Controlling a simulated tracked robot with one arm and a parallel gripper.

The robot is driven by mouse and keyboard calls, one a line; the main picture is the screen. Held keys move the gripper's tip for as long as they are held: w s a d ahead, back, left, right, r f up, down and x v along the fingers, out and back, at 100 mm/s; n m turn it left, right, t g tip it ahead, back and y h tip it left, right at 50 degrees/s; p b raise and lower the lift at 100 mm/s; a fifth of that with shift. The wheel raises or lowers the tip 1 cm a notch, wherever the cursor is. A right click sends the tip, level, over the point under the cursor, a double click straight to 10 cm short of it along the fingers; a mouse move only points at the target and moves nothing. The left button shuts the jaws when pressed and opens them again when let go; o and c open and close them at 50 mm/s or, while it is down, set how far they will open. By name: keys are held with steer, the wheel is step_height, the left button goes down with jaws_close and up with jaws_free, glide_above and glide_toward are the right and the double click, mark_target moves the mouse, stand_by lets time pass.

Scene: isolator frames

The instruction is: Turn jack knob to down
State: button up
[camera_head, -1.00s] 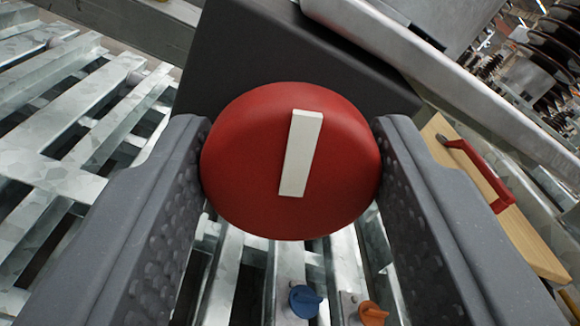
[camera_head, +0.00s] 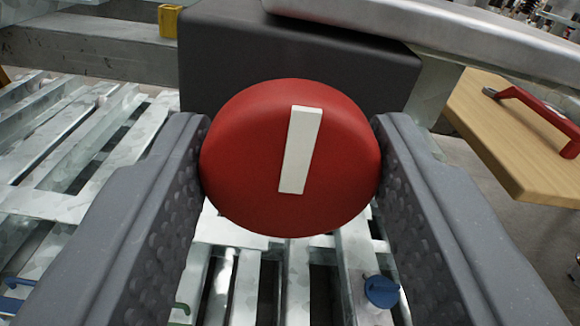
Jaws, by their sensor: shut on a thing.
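The jack knob (camera_head: 245,165) is a round red knob with a white bar marker (camera_head: 300,150) on its face. The marker stands nearly upright in the picture, its top leaning slightly right. My gripper (camera_head: 290,160) is shut on the knob, with one grey textured finger against its left side and one against its right. Behind the knob is a dark box (camera_head: 300,55). The knob hides the middle of the box and whatever joins the two.
Metal slats (camera_head: 60,185) lie left and below. A blue knob (camera_head: 381,291) sits below right. A wooden board (camera_head: 500,135) with a red handle (camera_head: 540,110) is at right. A metal bar (camera_head: 430,35) crosses above the box. A yellow block (camera_head: 169,20) is at upper left.

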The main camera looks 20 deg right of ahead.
steer(key=shift+s+f, duration=0.1)
steer(key=shift+f, duration=0.1)
steer(key=o, duration=1)
steer(key=shift+r, duration=0.1)
steer(key=p+v, duration=0.1)
steer(key=v, duration=1.2)
steer(key=shift+s+a+p, duration=0.15)
steer(key=shift+s+p, duration=0.15)
steer(key=shift+p, duration=0.05)
